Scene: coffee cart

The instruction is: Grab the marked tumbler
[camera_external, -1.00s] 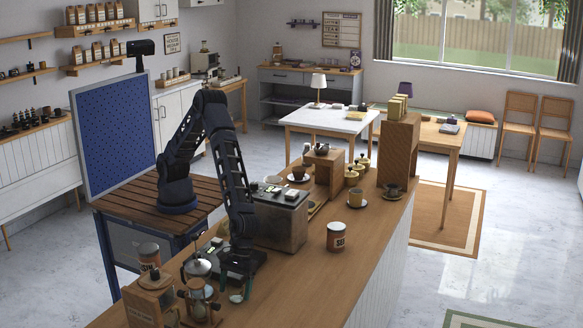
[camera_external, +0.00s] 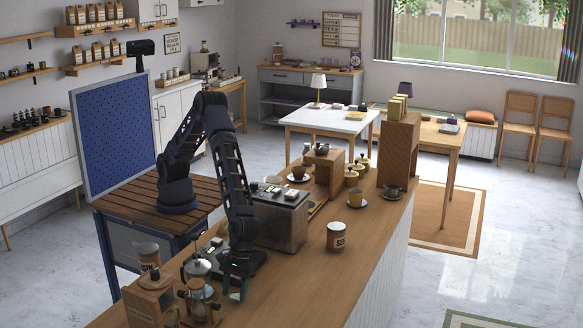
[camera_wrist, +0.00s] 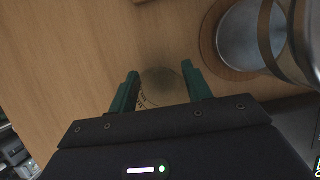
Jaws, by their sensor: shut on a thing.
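My gripper (camera_external: 237,292) is low over the near end of the wooden counter. In the wrist view its two teal fingers (camera_wrist: 160,72) are shut on a clear, round tumbler (camera_wrist: 161,88) with faint dark marks on its left side. The tumbler lies between the fingers, and its lower part is hidden by the gripper body. In the external view the tumbler is too small and covered to make out. I cannot tell whether it still touches the counter.
A glass vessel in a wooden-based frame (camera_wrist: 247,38) stands close to the right in the wrist view. Another can (camera_external: 336,237) stands right, with bare counter between.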

